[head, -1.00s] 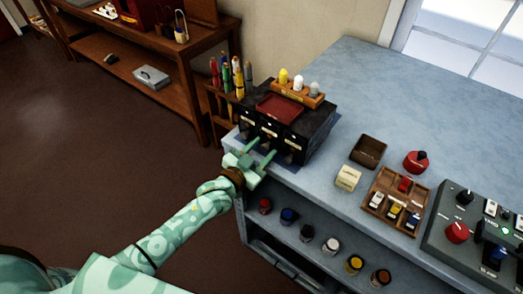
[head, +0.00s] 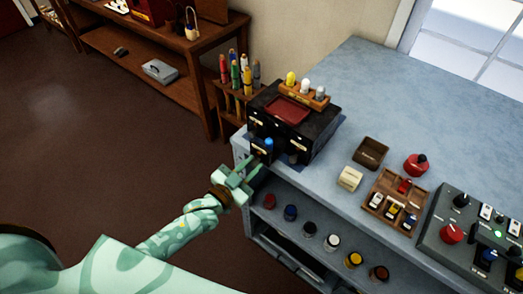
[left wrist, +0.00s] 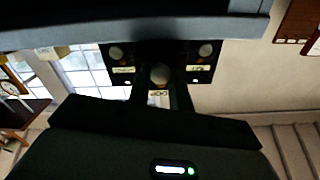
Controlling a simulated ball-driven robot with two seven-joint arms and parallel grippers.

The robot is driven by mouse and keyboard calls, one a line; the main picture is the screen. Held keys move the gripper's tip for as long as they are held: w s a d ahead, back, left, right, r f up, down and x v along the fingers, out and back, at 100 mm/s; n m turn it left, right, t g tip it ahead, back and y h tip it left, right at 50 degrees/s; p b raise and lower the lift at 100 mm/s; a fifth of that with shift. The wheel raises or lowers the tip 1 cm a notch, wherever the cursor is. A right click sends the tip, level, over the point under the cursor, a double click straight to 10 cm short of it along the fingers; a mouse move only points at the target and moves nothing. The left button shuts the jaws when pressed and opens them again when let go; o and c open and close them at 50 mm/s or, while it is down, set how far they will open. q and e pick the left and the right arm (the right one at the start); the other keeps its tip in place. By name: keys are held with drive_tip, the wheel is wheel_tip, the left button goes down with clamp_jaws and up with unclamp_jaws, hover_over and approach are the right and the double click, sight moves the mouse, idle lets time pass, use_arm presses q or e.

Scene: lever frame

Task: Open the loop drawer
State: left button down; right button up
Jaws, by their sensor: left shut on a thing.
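The small black drawer cabinet (head: 318,133) stands on the left end of the blue-grey bench. Its middle drawer (head: 262,151) is pulled partly out, and a blue object (head: 269,143) shows inside it. My left gripper (head: 248,169) is in front of this drawer, its jaws shut on the drawer's knob. The left wrist view shows the round knob (left wrist: 160,73) between the two dark fingers, with a pale label behind it that is hard to read. A knob on each side (left wrist: 115,53) (left wrist: 206,50) belongs to the neighbouring drawers, which look shut. My right gripper is not in view.
A red tray (head: 283,110) and a rack of small bottles (head: 305,90) sit on the cabinet. Several jars (head: 310,229) line the shelf below. A control box (head: 470,225) is at the right. Open floor lies left of the bench.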

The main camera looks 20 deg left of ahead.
use_arm(q)
drive_tip(key=shift+s, duration=0.25)
drive_tip(key=c, duration=1.3)
unclamp_jaws()
drive_tip(key=shift+o, duration=0.2)
drive_tip(key=v, duration=1.6)
drive_tip(key=shift+s+a, duration=0.1)
